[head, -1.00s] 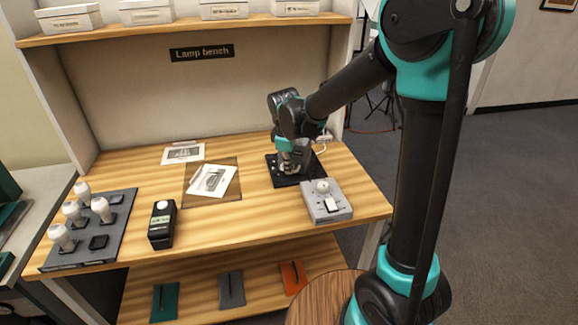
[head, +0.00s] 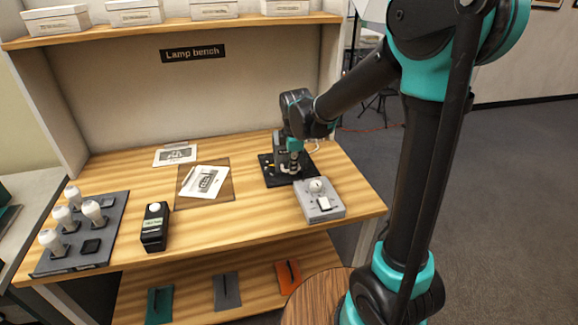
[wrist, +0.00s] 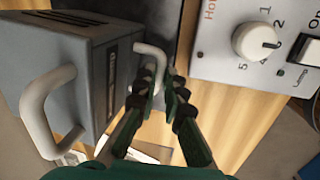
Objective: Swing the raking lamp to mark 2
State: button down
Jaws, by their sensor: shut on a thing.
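A grey vented housing (wrist: 75,60) with a white loop handle (wrist: 38,110) fills the left of the wrist view; it appears to be the raking lamp. A second white handle (wrist: 152,58) stands at its right side. My gripper (wrist: 158,82) is closed on this second handle, and the fingers hide part of it. In the head view my gripper (head: 291,168) is low over a black base plate (head: 278,182) at the bench's back right. Small yellow marks (head: 270,165) show on the plate, but their numbers are unreadable.
A grey control box (head: 320,205) with a numbered dial (wrist: 256,42) and a switch stands close in front of the plate. A print (head: 205,181), a black meter (head: 155,225) and a tray of bulbs (head: 110,215) lie left. Bench space between is clear.

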jog(key=shift+w+d+n, duration=0.15)
jog(key=shift+d+n, duration=0.35)
jog(key=shift+n, duration=0.1)
dwell(0.3)
jog(key=c, duration=1.6)
grip_release()
jog(key=shift+r, duration=0.1)
notch_tip(320, 180, up, 12)
jog(key=s, duration=0.2)
jog(key=shift+s+d+f, duration=0.15)
jog(key=shift+d+f, duration=0.05)
jog(key=shift+d, duration=0.2)
